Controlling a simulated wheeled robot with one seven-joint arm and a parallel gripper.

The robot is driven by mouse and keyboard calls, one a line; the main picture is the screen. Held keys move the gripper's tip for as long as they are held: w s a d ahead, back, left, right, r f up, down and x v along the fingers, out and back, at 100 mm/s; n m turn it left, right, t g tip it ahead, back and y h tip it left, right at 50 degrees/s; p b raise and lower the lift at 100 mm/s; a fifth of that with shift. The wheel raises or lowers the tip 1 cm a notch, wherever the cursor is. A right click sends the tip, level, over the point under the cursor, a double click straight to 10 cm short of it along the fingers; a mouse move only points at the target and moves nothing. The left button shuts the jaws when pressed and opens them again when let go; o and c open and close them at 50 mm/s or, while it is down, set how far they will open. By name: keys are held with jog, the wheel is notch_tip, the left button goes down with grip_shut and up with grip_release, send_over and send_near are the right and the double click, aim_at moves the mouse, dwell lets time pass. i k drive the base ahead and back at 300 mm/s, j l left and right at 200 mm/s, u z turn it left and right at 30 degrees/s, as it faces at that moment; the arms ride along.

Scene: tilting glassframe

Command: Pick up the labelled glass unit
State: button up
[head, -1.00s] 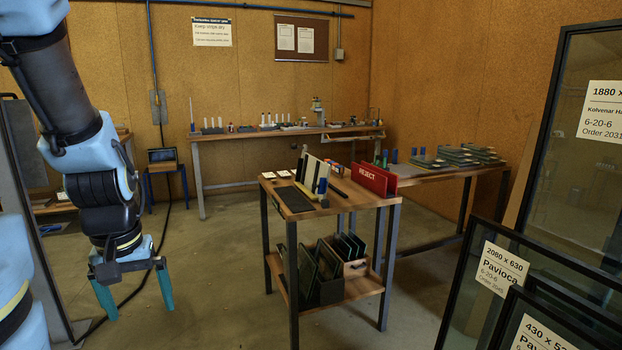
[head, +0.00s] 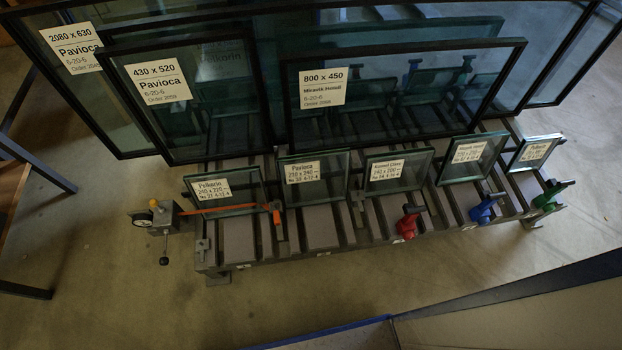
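Several small glass units with white labels stand in a row along the front of a slotted rack (head: 320,235). From left they are a Pelkorin unit (head: 240,200), a Pavioca unit (head: 335,185), a Konsel Glass unit (head: 412,183), a unit (head: 455,175) whose label is hard to read, and a tilted unit (head: 545,140) at the right end. Larger labelled panes stand behind: Pavioca 2080 x 630 (head: 100,110), Pavioca 430 x 520 (head: 200,130) and an 800 x 450 pane (head: 400,110). My gripper is out of view now.
An orange bar and clamp (head: 277,213) cross the leftmost small unit, beside a gauge device (head: 158,220). Red (head: 408,222), blue (head: 487,208) and green (head: 550,195) clamps line the rack's front edge. The floor before the rack (head: 320,290) is bare.

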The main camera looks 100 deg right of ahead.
aim_at(308, 180)
jog(key=z, duration=0.45)
jog(key=i+z, duration=0.1)
jog(key=z, duration=0.8)
jog(key=i+z, duration=0.1)
jog(key=z, duration=0.85)
jog(key=i+j, duration=0.05)
